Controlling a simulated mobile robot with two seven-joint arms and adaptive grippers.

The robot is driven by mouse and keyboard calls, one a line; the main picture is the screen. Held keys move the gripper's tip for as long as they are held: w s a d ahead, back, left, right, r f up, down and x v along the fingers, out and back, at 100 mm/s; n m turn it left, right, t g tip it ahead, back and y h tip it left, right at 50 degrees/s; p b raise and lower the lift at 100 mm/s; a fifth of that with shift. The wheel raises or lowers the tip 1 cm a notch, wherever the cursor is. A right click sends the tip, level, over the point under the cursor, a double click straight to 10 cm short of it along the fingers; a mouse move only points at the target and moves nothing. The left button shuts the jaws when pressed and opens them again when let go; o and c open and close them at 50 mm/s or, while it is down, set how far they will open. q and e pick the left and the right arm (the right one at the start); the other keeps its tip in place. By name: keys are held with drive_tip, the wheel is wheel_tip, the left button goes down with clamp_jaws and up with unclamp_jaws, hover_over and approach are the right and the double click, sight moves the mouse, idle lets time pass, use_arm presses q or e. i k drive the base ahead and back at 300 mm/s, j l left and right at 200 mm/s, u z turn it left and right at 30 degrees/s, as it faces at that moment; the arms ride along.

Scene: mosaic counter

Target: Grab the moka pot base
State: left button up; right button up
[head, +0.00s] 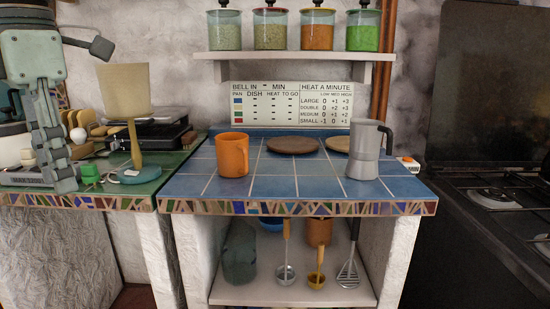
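A light grey metal moka pot (364,150) with a dark grey handle on its right side stands upright on the right part of the blue tiled counter (270,187). I cannot make out its base as a separate piece. My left gripper (62,182) hangs fingers down at the far left, over the green counter and well away from the pot. Its fingers overlap from this angle, so I cannot tell whether it is open or shut. Nothing shows clearly in it. My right gripper is out of view.
An orange mug (232,155) and two round boards (292,145) share the blue counter. A shelf with jars (270,29) hangs above. A dark stove (500,200) is at right. The counter's front middle is clear.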

sight(362, 171)
drive_tip(key=i+z, duration=0.25)
drive_tip(key=z, duration=0.15)
drive_tip(key=i+z, duration=0.25)
drive_tip(key=z, duration=0.2)
drive_tip(key=i+j+z, duration=0.15)
drive_tip(key=z, duration=0.25)
drive_tip(key=i+j+z, duration=0.2)
drive_tip(key=z, duration=0.25)
drive_tip(key=i+j, duration=0.05)
drive_tip(key=i, duration=0.05)
